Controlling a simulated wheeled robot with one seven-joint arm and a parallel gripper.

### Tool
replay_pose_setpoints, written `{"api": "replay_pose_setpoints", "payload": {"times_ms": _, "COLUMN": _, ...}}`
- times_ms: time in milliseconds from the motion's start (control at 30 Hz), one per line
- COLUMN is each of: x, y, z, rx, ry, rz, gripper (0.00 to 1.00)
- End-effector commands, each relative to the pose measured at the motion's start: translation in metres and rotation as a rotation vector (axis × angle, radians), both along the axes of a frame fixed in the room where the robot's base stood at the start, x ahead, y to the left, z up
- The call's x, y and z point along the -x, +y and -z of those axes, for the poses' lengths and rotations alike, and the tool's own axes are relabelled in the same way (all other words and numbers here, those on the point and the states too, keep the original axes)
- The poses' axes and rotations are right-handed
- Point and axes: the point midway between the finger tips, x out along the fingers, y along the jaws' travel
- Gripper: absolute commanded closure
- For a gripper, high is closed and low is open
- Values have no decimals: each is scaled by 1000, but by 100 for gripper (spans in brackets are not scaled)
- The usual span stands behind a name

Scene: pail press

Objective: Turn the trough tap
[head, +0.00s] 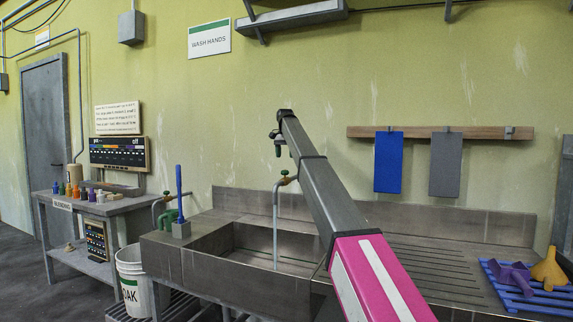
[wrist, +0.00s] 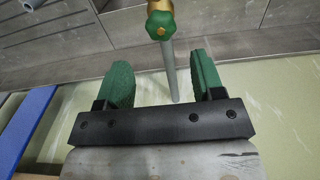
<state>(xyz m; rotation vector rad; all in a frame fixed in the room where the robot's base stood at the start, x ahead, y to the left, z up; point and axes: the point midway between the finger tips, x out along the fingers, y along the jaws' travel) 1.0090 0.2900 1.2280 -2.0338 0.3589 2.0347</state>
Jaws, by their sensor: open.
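The trough tap (head: 287,180) has a brass body and a green handle, with a thin grey pipe hanging from it into the metal trough. In the wrist view, the green round handle (wrist: 160,24) is at the top centre, with brass above it and a grey pipe below it. My gripper (head: 279,141) is above the tap in the head view, at the end of my arm. In the wrist view, my gripper (wrist: 161,66) is open and empty. Its two green finger pads stand either side of the pipe, and the handle lies past their tips, apparently untouched.
The metal trough (head: 210,268) has a second tap (head: 167,193) at its left, near a blue-handled brush (head: 179,200). Blue (head: 388,162) and grey (head: 445,164) cloths hang right of my arm. A blue rack (head: 520,297) holds a yellow funnel (head: 549,270).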

Motion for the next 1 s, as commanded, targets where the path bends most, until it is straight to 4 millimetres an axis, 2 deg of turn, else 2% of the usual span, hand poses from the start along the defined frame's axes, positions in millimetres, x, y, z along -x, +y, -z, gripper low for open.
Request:
{"api": "replay_pose_setpoints", "payload": {"times_ms": 400, "x": 1, "y": 0, "z": 53, "rx": -2, "ry": -1, "rz": 1, "gripper": 38}}
{"api": "replay_pose_setpoints", "payload": {"times_ms": 700, "x": 1, "y": 0, "z": 81, "rx": -2, "ry": 0, "rz": 2, "gripper": 38}}
{"api": "replay_pose_setpoints", "payload": {"times_ms": 733, "x": 1, "y": 0, "z": 82, "rx": -3, "ry": -1, "rz": 2, "gripper": 42}}
{"api": "replay_pose_setpoints", "payload": {"times_ms": 800, "x": 0, "y": 0, "z": 81, "rx": -3, "ry": -1, "rz": 2, "gripper": 64}}
{"api": "replay_pose_setpoints", "payload": {"times_ms": 833, "x": 0, "y": 0, "z": 81, "rx": -3, "ry": -1, "rz": 2, "gripper": 69}}
{"api": "replay_pose_setpoints", "payload": {"times_ms": 1000, "x": 0, "y": 0, "z": 80, "rx": -3, "ry": -1, "rz": 13, "gripper": 68}}
